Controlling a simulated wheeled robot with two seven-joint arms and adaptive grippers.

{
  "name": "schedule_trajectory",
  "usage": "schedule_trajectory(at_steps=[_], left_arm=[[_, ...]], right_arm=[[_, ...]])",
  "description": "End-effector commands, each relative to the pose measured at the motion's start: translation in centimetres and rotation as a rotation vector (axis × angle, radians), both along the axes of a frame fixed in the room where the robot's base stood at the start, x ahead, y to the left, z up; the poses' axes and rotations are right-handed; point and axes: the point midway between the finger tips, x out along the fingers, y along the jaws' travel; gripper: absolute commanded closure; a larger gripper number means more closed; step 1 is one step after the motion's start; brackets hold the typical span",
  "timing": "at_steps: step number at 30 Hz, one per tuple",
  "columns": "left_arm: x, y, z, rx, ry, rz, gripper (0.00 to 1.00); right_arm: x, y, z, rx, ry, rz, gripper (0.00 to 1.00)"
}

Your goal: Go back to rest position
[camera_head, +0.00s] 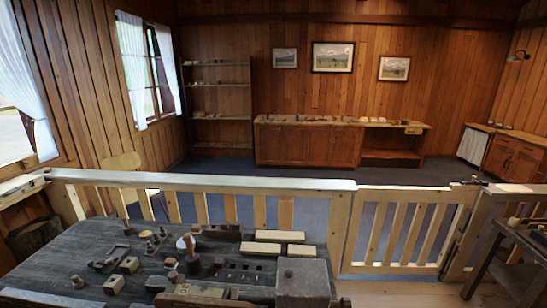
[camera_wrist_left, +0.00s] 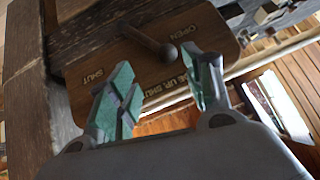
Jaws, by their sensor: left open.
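My left gripper (camera_wrist_left: 163,88) shows in the left wrist view, with its two green-padded fingers spread apart and nothing held between them. Beyond the fingertips is a brown wooden plate (camera_wrist_left: 90,65) lettered "OPEN" at one end and "SHUT" at the other. A wooden peg handle (camera_wrist_left: 145,38) with a round end stands out from the plate, between the lines of the fingers. I see no finger touching the peg; the exact gap cannot be told. Neither gripper shows in the head view, and my right gripper is in neither view.
The dark workbench (camera_head: 60,250) carries turned pieces, small blocks, pale bars (camera_head: 280,237) and a wooden box (camera_head: 303,280). Behind it runs a wooden railing (camera_head: 200,181) with a gate (camera_head: 405,230). A side table (camera_head: 520,245) stands at right. Floor beyond the railing is clear.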

Motion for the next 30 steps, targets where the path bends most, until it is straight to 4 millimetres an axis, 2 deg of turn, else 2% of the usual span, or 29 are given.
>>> schedule_trajectory(at_steps=[3,7,21,30], left_arm=[[-3.1,-0.2,-2.4,-0.021,0.132,0.0,0.49],[-5.7,-0.5,-4.0,-0.04,0.239,-0.008,0.49],[-11.9,-1.5,-6.7,-0.085,0.473,-0.044,0.49],[-11.0,-1.6,-10.3,-0.083,0.481,-0.045,0.49]], right_arm=[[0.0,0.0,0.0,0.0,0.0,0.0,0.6],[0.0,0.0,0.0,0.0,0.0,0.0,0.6],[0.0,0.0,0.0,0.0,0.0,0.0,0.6],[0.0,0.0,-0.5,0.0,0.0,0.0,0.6]])
